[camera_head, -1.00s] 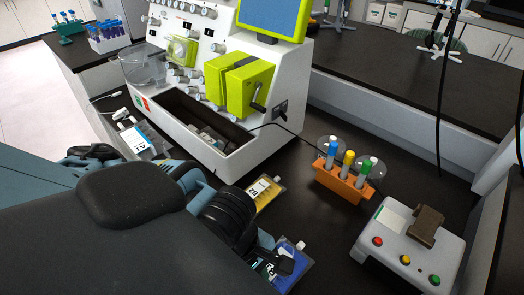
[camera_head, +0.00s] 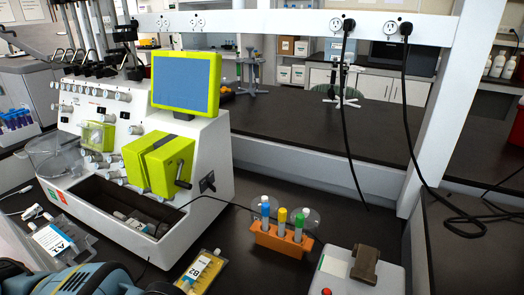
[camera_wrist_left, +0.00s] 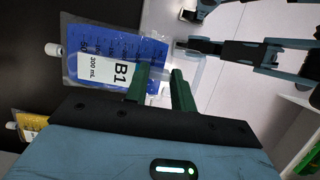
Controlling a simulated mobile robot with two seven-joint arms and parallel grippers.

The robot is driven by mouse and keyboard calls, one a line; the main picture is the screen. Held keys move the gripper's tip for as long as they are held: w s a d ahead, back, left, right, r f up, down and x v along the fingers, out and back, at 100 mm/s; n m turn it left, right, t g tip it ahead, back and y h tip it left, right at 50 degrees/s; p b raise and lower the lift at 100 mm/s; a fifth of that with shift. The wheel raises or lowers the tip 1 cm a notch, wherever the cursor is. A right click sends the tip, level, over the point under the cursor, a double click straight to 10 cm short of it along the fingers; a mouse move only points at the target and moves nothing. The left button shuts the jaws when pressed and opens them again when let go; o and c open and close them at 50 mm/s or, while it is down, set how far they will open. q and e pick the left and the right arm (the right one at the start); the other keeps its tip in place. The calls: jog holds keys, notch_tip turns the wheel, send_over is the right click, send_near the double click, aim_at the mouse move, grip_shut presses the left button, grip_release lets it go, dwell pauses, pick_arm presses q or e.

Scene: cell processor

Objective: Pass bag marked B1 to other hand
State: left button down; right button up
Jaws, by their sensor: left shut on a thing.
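The bag marked B1 (camera_wrist_left: 112,52), with blue contents and a white label, shows in the left wrist view. My left gripper (camera_wrist_left: 160,85) has its green fingers at the bag's right edge and is shut on it. The bag's white port points left. Dark parts of my right arm's gripper (camera_wrist_left: 192,32) show at the upper right of that view, apart from the bag; its jaw state is unclear. In the head view neither gripper nor bag B1 shows; only part of my arm is at the lower left.
A yellow bag marked B2 (camera_head: 202,270) lies on the dark bench in front of the white cell processor (camera_head: 195,215). A bag marked A1 (camera_head: 52,240) lies at left. An orange tube rack (camera_head: 283,241) and a white button box (camera_head: 340,275) stand to the right.

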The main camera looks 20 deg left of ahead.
pick_arm(q)
jog(key=shift+w, duration=0.1)
pick_arm(e)
jog(key=shift+w+r, duration=0.1)
jog(key=shift+w, duration=0.05)
